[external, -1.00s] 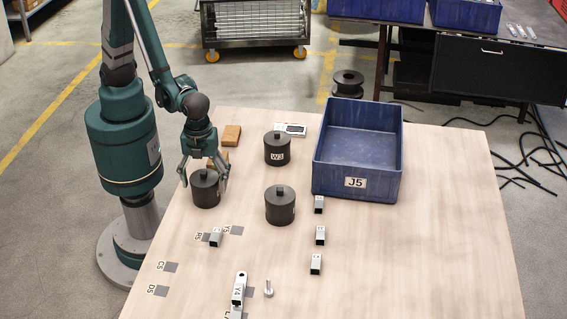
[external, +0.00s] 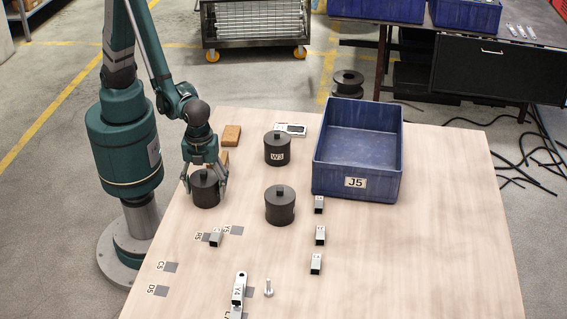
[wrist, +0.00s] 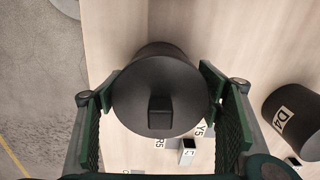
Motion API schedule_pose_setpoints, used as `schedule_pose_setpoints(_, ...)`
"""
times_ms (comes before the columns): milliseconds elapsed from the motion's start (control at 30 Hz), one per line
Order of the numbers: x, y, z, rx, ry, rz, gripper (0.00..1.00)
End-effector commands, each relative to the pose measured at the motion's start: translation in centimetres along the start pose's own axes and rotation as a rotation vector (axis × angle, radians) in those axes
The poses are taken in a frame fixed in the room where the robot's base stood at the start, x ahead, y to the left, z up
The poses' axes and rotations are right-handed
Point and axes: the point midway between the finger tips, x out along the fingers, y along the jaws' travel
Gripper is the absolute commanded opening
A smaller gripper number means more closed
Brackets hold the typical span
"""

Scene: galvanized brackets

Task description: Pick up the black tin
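A black tin (external: 205,192), a dark cylinder with a small square knob on its lid, stands upright on the table's left side. My gripper (external: 205,184) is lowered over it, one finger on each side. In the wrist view the tin's round lid (wrist: 160,95) fills the space between the fingers of my gripper (wrist: 160,80). No clear gap shows between pads and tin, but whether they press on it cannot be told. Two similar black tins stand nearby: one labelled W3 (external: 277,150), and one in the middle (external: 280,208), whose label reads D4 in the wrist view (wrist: 292,118).
A blue crate labelled J5 (external: 355,188) stands at the back right. Wooden blocks (external: 231,135) lie behind the gripper. Several small metal brackets (external: 316,264) and a bolt (external: 268,288) are in front. The table's right side (external: 440,250) is clear.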

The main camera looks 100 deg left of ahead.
Motion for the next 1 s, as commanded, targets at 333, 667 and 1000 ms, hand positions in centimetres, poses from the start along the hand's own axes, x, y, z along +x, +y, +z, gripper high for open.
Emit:
schedule_pose_setpoints(333,0.0,0.0,0.0,0.0,0.0,0.0,0.22)
schedule_pose_setpoints(667,-0.2,0.0,0.0,0.0,0.0,0.0,0.22)
schedule_pose_setpoints(1000,-2.8,0.0,0.0,0.0,0.0,0.0,0.22)
